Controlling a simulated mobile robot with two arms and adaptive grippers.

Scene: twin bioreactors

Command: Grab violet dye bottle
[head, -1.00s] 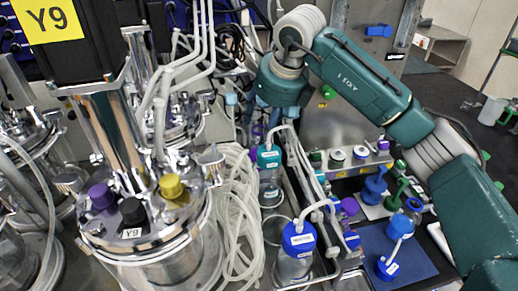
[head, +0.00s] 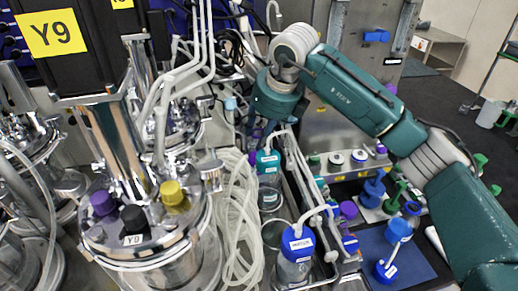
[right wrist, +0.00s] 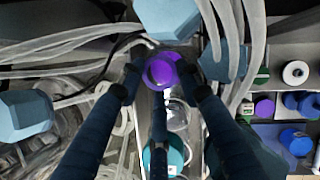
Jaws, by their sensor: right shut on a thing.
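The violet dye bottle shows its violet cap (right wrist: 162,70) between the fingers of my right gripper (right wrist: 162,80) in the right wrist view. The gripper is shut on it; the bottle's body is mostly hidden below the cap. In the head view violet (head: 254,158) shows below my right wrist, close beside a teal-capped bottle (head: 268,160); the fingertips are hard to make out there. The teal cap (right wrist: 166,158) also shows below the gripper in the right wrist view. My left gripper is not in view.
A blue-capped bottle (head: 297,242) with a tube stands nearer in the metal tray (head: 318,268). Coiled pale tubing (head: 238,220) and the Y9 reactor (head: 150,235) lie to the left. Blue and green stoppered items (head: 374,188) stand at right. Tubes pass close to the gripper.

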